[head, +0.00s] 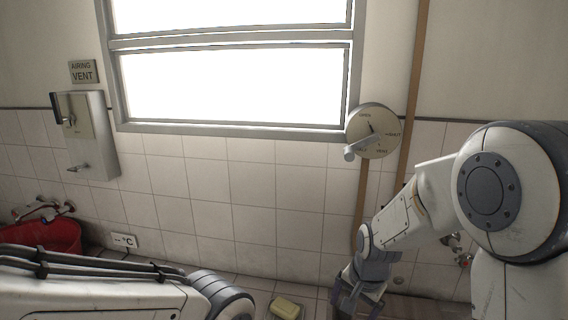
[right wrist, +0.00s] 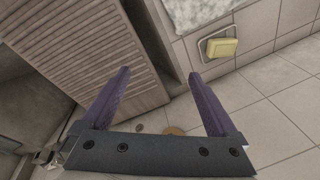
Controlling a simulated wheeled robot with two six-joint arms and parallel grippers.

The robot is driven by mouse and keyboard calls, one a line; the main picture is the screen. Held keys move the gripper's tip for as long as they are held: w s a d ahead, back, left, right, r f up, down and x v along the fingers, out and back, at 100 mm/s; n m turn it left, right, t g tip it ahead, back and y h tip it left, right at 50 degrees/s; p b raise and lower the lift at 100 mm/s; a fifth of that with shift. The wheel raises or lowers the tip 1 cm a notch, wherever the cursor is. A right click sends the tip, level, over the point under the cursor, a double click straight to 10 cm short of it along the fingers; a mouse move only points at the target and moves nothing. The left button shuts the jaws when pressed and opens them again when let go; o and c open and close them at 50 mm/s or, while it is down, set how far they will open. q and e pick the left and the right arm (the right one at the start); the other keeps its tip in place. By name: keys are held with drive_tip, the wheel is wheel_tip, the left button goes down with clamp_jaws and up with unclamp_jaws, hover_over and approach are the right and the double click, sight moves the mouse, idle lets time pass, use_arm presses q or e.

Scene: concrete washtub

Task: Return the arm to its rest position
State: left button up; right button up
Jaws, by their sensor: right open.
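My right arm (head: 405,215) comes in from the right in the head view and hangs down in front of the tiled wall. Its gripper (head: 358,304) is at the bottom edge, to the right of the yellow soap. In the right wrist view the right gripper (right wrist: 158,74) has its two purple fingers spread apart with nothing between them. My left arm (head: 110,290) lies across the bottom left of the head view, and its gripper is out of view.
Yellow soap (head: 286,306) sits in a dish, also seen in the right wrist view (right wrist: 221,47). A dial with a handle (head: 371,131), a wall dispenser (head: 87,135) and a red basin (head: 45,240) stand near the wall.

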drive_tip(key=s+d+n, duration=0.3)
drive_tip(key=s+n, duration=0.6)
drive_tip(key=s, duration=0.1)
drive_tip(key=s+a+r+n+g, duration=0.1)
drive_tip(key=s+a+r+n, duration=0.2)
drive_tip(key=s+a, duration=0.3)
drive_tip(key=s+a+r+n+g, duration=0.1)
drive_tip(key=s+a+r+n, duration=0.2)
drive_tip(key=s+a, duration=0.4)
drive_tip(key=shift+s+n+g, duration=0.3)
drive_tip(key=shift+s+n, duration=0.1)
